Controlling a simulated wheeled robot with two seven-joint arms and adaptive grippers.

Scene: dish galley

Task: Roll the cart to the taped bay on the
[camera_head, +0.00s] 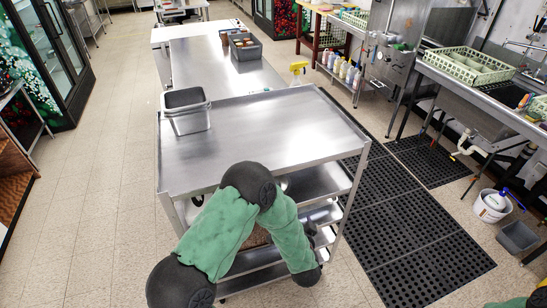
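The stainless steel cart (270,130) stands right in front of me, with a flat rimmed top and several lower shelves (318,182). A grey bin (186,112) stands at the left of its top; the rest of the top is bare. My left arm, in a green sleeve with dark joints, bends up at the cart's near side and down in front of the shelves. Its gripper does not show. Only a scrap of my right arm shows at the bottom right corner, without its gripper. I see no taped bay.
A steel table (205,62) with a grey tub (244,47) lies beyond the cart. Black rubber mats (415,235) cover the floor at right, by the sink counter. A white bucket (491,206) and grey bin (517,237) stand there. Tiled floor (110,190) at left is clear.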

